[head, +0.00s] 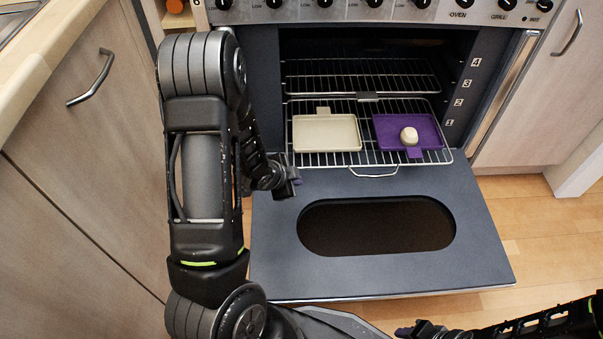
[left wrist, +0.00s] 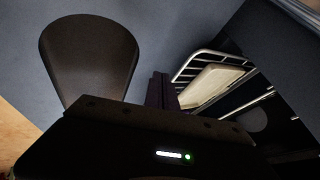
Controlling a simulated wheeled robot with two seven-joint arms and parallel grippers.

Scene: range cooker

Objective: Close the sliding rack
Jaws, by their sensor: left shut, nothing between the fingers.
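The sliding rack (head: 368,158) is a wire shelf pulled partly out of the oven, above the open oven door (head: 400,282). A wire handle loop shows at its front edge. A cream tray (head: 325,146) lies on its left side and a purple tray (head: 385,126) with a small whitish item (head: 409,136) on its right side. My left gripper (head: 294,178) is shut and empty, near the rack's front left corner; contact cannot be told. The left wrist view shows the gripper fingers (left wrist: 159,90) with the rack to their right. My right gripper (head: 408,331) is low, at the bottom edge; its fingers are unclear.
The oven door lies open and flat, with a dark oval window (head: 376,227). A second wire rack (head: 360,75) sits higher inside the oven. Wooden cabinets (head: 75,150) stand left, and another (head: 535,110) right. Wooden floor is free at the right.

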